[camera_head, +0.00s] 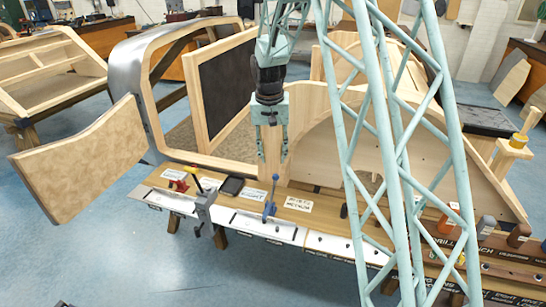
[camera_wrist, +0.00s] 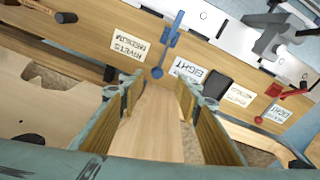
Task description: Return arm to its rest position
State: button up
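My gripper (camera_head: 271,122) points down in front of the wooden bodyframe, at the middle of the head view. In the wrist view its two fingers (camera_wrist: 158,92) stand wide apart, with brown inner faces. A pale wooden post (camera_head: 270,158) lies between and below the fingers; it also shows in the wrist view (camera_wrist: 155,125). No firm contact with the post is visible. My arm rises out of the top of the head view, and the pale green lattice at right hides part of the bodyframe.
A metal-edged frame (camera_head: 142,75) and a wooden panel (camera_head: 85,160) stand at left. Blue floor is open in front.

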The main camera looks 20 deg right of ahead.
jog(key=shift+r, duration=0.1)
dwell(0.3)
jog(key=s+a+r+n+t, duration=0.1)
jog(key=s+a+r, duration=0.3)
jog(key=s+r, duration=0.7)
jog(key=s+a+r+n+t, duration=0.1)
jog(key=s+a+r, duration=0.2)
jog(key=s+r, duration=0.85)
jog(key=s+a+r+n, duration=0.1)
jog(key=s+a, duration=0.1)
jog(key=s, duration=1.2)
jog(key=s+a+r+n+t+y, duration=0.1)
jog(key=s+a+r+n, duration=0.1)
jog(key=s, duration=1.2)
jog(key=shift+s+a+r, duration=0.15)
jog(key=shift+s+a, duration=0.15)
jog(key=shift+a, duration=0.35)
